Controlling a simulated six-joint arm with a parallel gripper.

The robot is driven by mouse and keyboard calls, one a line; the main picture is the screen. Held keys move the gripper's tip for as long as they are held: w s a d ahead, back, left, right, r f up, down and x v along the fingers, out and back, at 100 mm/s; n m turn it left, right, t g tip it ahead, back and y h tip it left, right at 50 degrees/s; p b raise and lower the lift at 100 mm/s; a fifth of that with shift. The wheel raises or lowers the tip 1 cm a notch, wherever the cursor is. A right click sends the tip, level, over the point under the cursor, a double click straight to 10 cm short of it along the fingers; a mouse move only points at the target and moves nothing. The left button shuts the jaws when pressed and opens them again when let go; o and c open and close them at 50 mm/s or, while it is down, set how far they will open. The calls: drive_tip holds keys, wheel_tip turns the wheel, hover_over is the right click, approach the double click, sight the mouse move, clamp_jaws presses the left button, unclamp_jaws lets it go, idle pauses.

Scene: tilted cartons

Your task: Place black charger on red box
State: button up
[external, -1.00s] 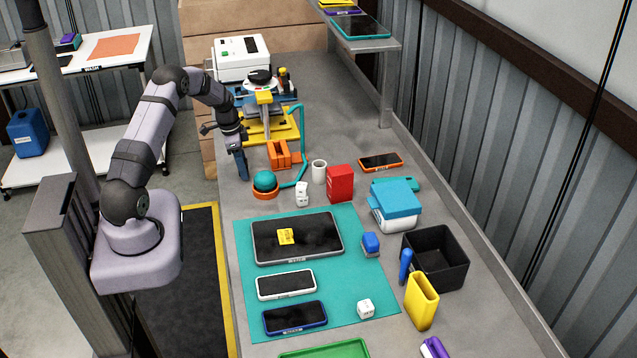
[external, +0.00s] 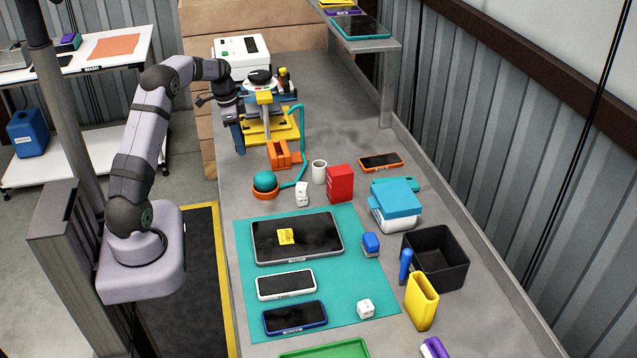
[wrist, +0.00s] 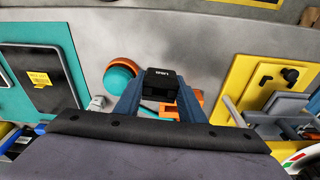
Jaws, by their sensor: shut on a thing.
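The black charger (wrist: 161,82) is a small dark block with white lettering in the wrist view. My gripper (wrist: 160,98) is shut on it, with one blue-grey finger on each side. In the external view my gripper (external: 240,146) is at the left edge of the bench, beside the yellow fixture; the charger cannot be made out there. The red box (external: 340,184) stands upright on the bench, to the right of and nearer the camera than my gripper, beside a white cup. I cannot make out the red box in the wrist view.
An orange holder (external: 280,154) and a teal ball in an orange ring (external: 265,182) with a teal cable lie between my gripper and the red box. The white cup (external: 319,171) and an orange-edged phone (external: 380,161) stand near the box. The yellow fixture (external: 254,127) is close by.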

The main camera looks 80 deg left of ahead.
drive_tip(key=w+d+r+n+p, duration=0.1)
drive_tip(key=w+d+r+p, duration=0.15)
drive_tip(key=w, duration=0.55)
drive_tip(key=w+d+r+n+p, duration=0.1)
drive_tip(key=w+d+r+p, duration=0.15)
drive_tip(key=w, duration=0.45)
wheel_tip(320, 180, up, 6)
drive_tip(key=n+y+p, duration=0.1)
drive_tip(key=n+p, duration=0.2)
drive_tip(key=n, duration=0.1)
hover_over(342, 169)
drive_tip(key=shift+m, duration=0.3)
drive_tip(key=shift+s+d+f+p, duration=0.15)
drive_tip(key=shift+f+p, duration=0.65)
drive_tip(key=shift+f, duration=1.65)
drive_tip(key=shift+s+f+p, duration=0.15)
drive_tip(key=shift+f+p, duration=0.6)
drive_tip(key=shift+f, duration=1.7)
drive_tip(key=shift+f, duration=0.2)
drive_tip(key=o, duration=1.1)
drive_tip(key=shift+c, duration=0.2)
drive_tip(key=shift+r, duration=0.1)
wheel_tip(342, 169, up, 12)
drive_tip(key=s+b, duration=0.1)
drive_tip(key=b, duration=0.3)
drive_tip(key=shift+s+d, duration=0.35)
